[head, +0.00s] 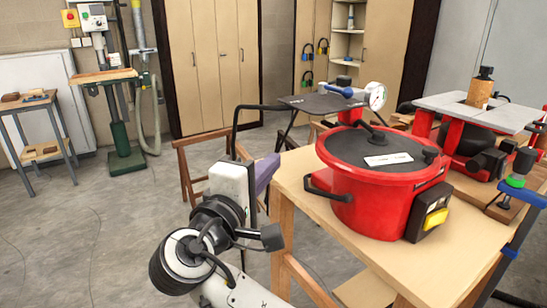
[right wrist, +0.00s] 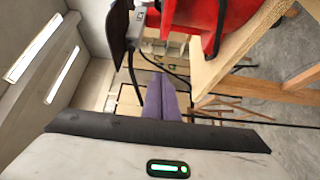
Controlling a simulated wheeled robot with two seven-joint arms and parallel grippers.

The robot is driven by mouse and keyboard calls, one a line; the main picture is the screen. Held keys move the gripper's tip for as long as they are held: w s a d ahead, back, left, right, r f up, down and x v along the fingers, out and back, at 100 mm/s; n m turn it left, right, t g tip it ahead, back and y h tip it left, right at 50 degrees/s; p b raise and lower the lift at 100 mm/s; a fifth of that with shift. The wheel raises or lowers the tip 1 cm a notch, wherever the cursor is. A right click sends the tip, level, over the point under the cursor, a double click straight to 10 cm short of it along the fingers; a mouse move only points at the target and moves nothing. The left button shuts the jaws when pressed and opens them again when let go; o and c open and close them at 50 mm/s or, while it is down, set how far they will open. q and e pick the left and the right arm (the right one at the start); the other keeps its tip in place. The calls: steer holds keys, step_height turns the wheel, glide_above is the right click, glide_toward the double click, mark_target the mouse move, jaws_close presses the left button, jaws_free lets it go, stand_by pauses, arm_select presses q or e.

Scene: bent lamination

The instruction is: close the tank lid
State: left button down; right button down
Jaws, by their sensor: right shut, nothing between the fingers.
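The red tank (head: 375,195) stands on the wooden table, with black side handles and a black and yellow box on its front. Its dark round lid (head: 358,150) lies over the top, with a white label and a knob. From this angle I cannot tell whether it is fully seated. A pressure gauge (head: 376,96) and blue-handled valve show behind the rim. My right gripper (head: 267,172), with purple fingers, is shut and empty, left of the tank and apart from it. The fingers (right wrist: 167,98) also show in the right wrist view, beside part of the red tank (right wrist: 232,22). My left gripper is out of view.
The wooden table (head: 425,265) has some bare top in front of the tank. A dark flat panel (head: 318,103) and a black bent tube (head: 236,128) are behind my right gripper. A red machine with a grey top (head: 480,110) stands right. Open floor lies left.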

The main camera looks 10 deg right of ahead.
steer(key=w+d+p, duration=0.2)
steer(key=w+d, duration=0.2)
steer(key=d, duration=0.4)
steer(key=shift+w, duration=0.4)
steer(key=shift+d, duration=0.1)
